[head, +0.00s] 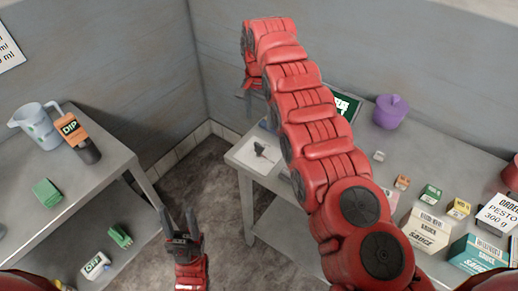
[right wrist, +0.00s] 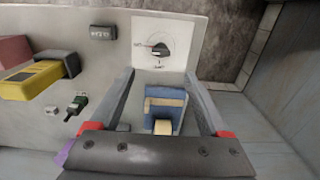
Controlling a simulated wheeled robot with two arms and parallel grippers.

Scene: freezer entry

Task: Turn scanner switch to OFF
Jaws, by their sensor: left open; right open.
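A white switch plate with a dark knob (head: 262,150) lies at the left end of the right-hand table in the head view. In the right wrist view the knob (right wrist: 159,51) shows with a red mark towards a small label on its left; another label sits below it. I cannot read either surely. My right gripper (right wrist: 161,75) is open and empty, its fingertips pointing towards the plate. In the head view it is partly hidden behind my right arm, above the table. My left gripper (head: 180,222) is open and empty over the floor between the tables.
A blue and tan object (right wrist: 165,108) shows between my right fingers, apparently below them. A purple pot (head: 390,111) and several small boxes stand along the right table. The left table (head: 108,150) holds a jug (head: 38,127) and a DIP bottle (head: 78,138).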

